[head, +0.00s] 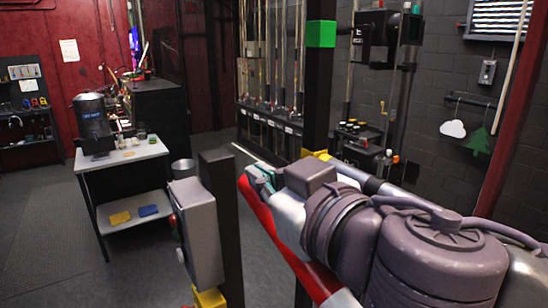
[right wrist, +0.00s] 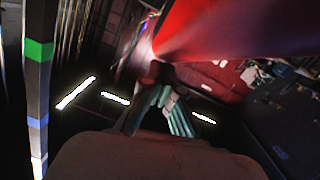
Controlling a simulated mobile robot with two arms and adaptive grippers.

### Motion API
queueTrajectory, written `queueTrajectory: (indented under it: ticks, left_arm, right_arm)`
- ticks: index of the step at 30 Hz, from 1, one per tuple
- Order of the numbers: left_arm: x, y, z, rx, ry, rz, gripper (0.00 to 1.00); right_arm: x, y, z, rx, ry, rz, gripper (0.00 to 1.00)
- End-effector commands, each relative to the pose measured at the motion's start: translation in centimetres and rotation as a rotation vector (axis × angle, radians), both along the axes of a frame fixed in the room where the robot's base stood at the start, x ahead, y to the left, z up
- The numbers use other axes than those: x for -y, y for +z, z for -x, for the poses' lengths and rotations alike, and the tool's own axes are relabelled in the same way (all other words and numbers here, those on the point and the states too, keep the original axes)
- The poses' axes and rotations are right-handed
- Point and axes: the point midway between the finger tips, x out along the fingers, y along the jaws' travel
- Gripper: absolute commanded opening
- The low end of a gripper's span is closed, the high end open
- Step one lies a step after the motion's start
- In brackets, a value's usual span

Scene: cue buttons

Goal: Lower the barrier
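A grey control box (head: 200,230) is fixed to a dark post (head: 220,190) in the head view. Small buttons, one of them red (head: 172,221), show on its left face, seen edge-on. My right gripper (head: 259,174) has teal fingers and is just right of the post, apart from the buttons. In the right wrist view its fingers (right wrist: 160,95) converge and look shut, with nothing clearly held. A red bar with white parts (head: 285,235), perhaps the barrier, slants beside my right arm. A large red surface (right wrist: 230,35) fills the wrist view's top. My left gripper is out of view.
A small table (head: 130,158) with a dark pot (head: 92,118) stands at left. A black post with a green block (head: 320,33) stands behind my right arm. Open grey floor (head: 60,240) lies at left front. A rack (head: 268,130) is behind.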

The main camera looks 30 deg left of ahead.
Motion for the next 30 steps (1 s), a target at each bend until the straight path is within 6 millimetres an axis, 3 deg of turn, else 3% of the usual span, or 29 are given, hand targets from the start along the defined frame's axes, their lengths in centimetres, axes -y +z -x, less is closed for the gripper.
queueTrajectory:
  ticks: [1,3,24,30]
  left_arm:
    - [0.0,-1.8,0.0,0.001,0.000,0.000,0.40]
    - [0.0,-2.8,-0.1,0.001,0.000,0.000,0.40]
    - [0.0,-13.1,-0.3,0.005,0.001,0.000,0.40]
    - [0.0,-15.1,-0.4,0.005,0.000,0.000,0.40]
  right_arm:
    - [-0.6,-2.5,-0.2,-0.008,0.000,0.011,0.00]
    - [-1.2,-4.5,-0.5,-0.014,-0.001,0.025,0.00]
    - [-6.4,-24.6,-2.6,-0.072,0.001,0.168,0.00]
    - [-7.3,-29.2,-2.8,-0.083,0.002,0.201,0.00]
